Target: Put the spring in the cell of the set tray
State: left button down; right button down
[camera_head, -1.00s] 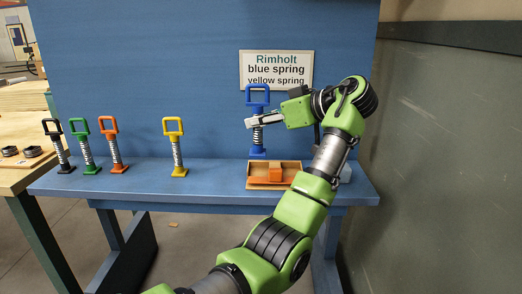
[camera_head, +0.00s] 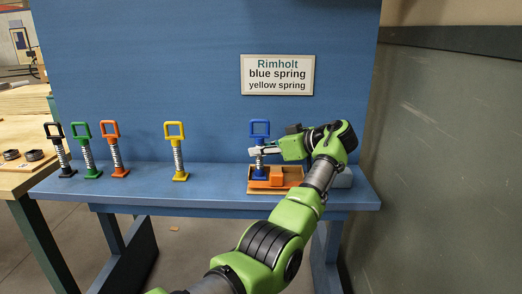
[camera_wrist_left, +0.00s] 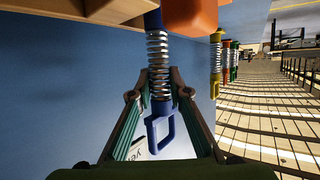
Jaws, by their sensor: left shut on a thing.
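The blue spring (camera_head: 259,165) has a blue square handle, a silver coil and a blue foot. It stands upright in the left part of the tan set tray (camera_head: 285,189), beside an orange block (camera_head: 277,175). Its foot is low among the orange parts; whether it touches the tray floor, I cannot tell. My left gripper (camera_head: 262,150) comes from the right and is shut on the spring. The left wrist view, upside down, shows the fingers (camera_wrist_left: 160,95) around the coil (camera_wrist_left: 158,55) below the handle. My right gripper is not in view.
A yellow spring (camera_head: 178,155) stands mid-bench. Orange (camera_head: 114,155), green (camera_head: 89,158) and black (camera_head: 62,155) springs stand at the left. A sign (camera_head: 277,75) on the blue back panel reads "Rimholt, blue spring, yellow spring". The blue bench (camera_head: 215,180) is clear between yellow spring and tray.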

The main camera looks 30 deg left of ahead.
pick_arm(q)
jog(key=c, duration=1.9)
grip_release()
jog(key=shift+f, duration=0.1)
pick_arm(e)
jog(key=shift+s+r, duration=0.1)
